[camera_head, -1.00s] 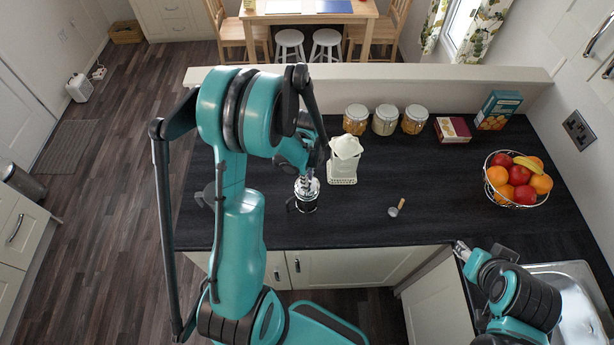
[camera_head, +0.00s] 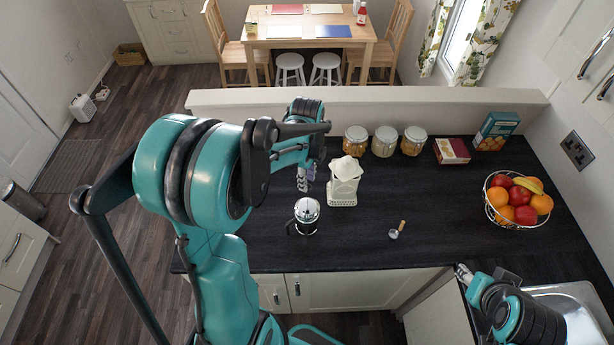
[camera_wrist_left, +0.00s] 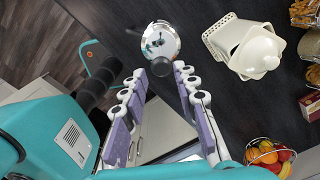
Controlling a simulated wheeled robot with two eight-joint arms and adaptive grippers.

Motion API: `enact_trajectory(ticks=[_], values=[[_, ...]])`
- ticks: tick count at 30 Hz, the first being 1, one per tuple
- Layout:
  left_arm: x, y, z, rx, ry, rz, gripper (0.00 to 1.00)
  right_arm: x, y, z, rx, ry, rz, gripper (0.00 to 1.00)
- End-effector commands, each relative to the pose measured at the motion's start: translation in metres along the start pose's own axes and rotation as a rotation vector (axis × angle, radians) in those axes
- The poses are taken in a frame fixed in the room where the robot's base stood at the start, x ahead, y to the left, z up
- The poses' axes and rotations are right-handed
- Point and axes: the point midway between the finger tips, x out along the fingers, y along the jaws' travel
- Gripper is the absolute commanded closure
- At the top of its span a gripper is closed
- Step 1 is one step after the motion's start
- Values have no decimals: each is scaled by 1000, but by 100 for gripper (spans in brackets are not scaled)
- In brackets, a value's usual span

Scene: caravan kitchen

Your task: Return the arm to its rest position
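My left gripper (camera_head: 304,180) is up behind and above the French press (camera_head: 307,215), apart from it in the head view. In the left wrist view, my left gripper (camera_wrist_left: 161,73) has its two purple-padded fingers spread with nothing held between them. The French press (camera_wrist_left: 158,40) stands upright on the dark counter, its glass body and shiny lid showing just beyond the fingertips. My right gripper (camera_head: 463,272) is low at the right, by the counter edge near the sink; its finger opening is too small to tell.
A cream lantern (camera_head: 344,184) stands right of the press. Several jars (camera_head: 384,141), boxes (camera_head: 451,151) and a fruit basket (camera_head: 516,199) line the back and right. A small scoop (camera_head: 397,230) lies in front. A low ledge (camera_head: 380,97) borders the counter's back.

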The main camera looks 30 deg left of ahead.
Motion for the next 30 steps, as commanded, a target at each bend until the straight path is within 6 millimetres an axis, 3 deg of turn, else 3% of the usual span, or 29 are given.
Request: enact_trajectory(ticks=[20, 23, 30], values=[[-15, 3, -4, -38, -3, -16, 71, 0, 0, 0, 0, 0, 0, 60], [-30, 12, -14, -154, -6, -64, 71, 0, 0, 0, 0, 0, 0, 60], [-77, 51, -54, -665, 68, -274, 71, 0, 0, 0, 0, 0, 0, 60]])
